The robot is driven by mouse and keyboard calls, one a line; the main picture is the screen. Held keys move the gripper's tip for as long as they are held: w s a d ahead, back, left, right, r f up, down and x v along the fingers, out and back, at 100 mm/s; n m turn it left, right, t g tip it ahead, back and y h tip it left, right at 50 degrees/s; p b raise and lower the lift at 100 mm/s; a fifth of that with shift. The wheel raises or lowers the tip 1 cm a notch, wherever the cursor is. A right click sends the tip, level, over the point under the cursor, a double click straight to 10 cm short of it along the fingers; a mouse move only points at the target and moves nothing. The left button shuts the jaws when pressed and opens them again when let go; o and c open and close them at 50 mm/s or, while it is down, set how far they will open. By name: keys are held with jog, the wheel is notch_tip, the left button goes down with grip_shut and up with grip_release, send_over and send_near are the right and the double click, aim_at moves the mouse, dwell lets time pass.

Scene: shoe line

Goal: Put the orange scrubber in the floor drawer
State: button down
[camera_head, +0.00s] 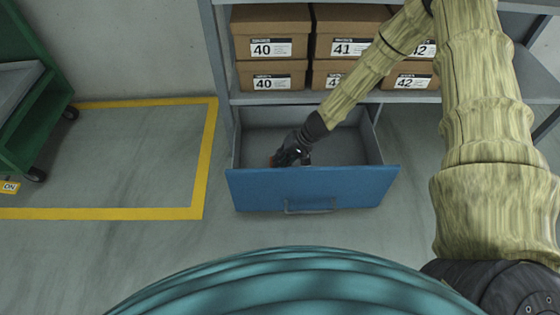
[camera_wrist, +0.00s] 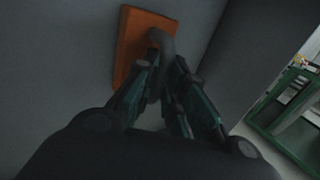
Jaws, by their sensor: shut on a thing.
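The floor drawer (camera_head: 312,188) is pulled open below the shelf; it has a blue front and a grey inside. My gripper (camera_head: 287,158) reaches down into the drawer near its left front part. The orange scrubber (camera_head: 272,160) shows only as a small orange patch beside my gripper in the head view. In the wrist view the scrubber (camera_wrist: 130,45) is an orange block with a dark curved handle, and my gripper (camera_wrist: 168,62) is shut on that handle. The scrubber is close to the grey inner surfaces of the drawer; I cannot tell whether it touches the bottom.
A shelf (camera_head: 300,97) with several brown shoe boxes (camera_head: 270,47) stands right above and behind the drawer. A green cart (camera_head: 30,110) stands at the left, near yellow floor lines (camera_head: 208,150). The rest of the drawer to the right is empty.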

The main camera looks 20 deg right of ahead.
jog(key=c, duration=1.5)
grip_release()
jog(key=shift+p+v, duration=3.4)
jog(key=shift+v, duration=2.65)
